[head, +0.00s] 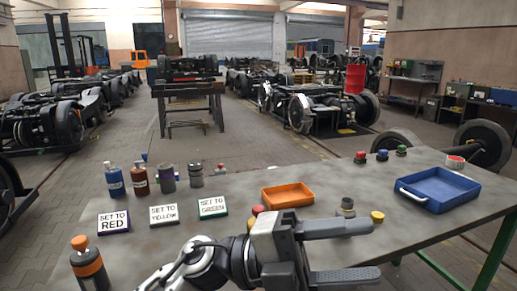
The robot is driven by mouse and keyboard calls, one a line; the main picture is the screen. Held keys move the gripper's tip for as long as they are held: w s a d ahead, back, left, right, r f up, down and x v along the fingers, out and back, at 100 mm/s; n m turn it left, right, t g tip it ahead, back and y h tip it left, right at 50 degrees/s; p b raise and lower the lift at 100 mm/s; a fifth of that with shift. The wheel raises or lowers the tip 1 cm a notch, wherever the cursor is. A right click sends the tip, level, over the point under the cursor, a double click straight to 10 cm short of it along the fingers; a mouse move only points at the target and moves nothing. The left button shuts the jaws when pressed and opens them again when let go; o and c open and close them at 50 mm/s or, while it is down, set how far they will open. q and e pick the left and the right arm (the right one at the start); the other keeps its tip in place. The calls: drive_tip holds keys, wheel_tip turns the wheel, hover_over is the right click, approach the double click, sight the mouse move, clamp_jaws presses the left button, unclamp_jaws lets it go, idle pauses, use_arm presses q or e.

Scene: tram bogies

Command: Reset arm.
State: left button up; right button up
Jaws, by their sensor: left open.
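My left gripper (373,251) reaches in from the bottom of the head view, over the near part of the grey worktable (245,184). Its two grey fingers point right and stand apart, with a clear gap between them. I see nothing held in the gap. The gripper body hides part of the table and partly covers small red and yellow items behind it. My right gripper is not in the head view.
A blue tray (438,190) and a yellow-topped piece (377,217) are to the right.

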use_arm(q)
drive_tip(key=w+a+f+n+t+y, duration=0.4)
drive_tip(key=a+f+n+t, duration=0.2)
drive_tip(key=n+t, duration=0.6)
drive_tip(key=w+a+f+n+t+y, duration=0.3)
drive_tip(key=w+a+f+n+t, duration=0.3)
drive_tip(key=n+t, duration=0.65)
drive_tip(key=s+a+f+n+g+y, duration=0.3)
drive_tip(key=s+a+f, duration=0.1)
drive_tip(key=f, duration=0.4)
drive_tip(key=s+a+f+n+g+y, duration=0.3)
drive_tip(key=s+f, duration=0.3)
drive_tip(key=f, duration=0.3)
drive_tip(key=s+a+f+n+g+y, duration=0.3)
drive_tip(key=s+a+f+n+y, duration=0.1)
drive_tip(key=f, duration=0.5)
drive_tip(key=shift+s+a+n+y, duration=0.4)
drive_tip(key=shift+s+a, duration=0.3)
drive_tip(key=shift+a, duration=0.25)
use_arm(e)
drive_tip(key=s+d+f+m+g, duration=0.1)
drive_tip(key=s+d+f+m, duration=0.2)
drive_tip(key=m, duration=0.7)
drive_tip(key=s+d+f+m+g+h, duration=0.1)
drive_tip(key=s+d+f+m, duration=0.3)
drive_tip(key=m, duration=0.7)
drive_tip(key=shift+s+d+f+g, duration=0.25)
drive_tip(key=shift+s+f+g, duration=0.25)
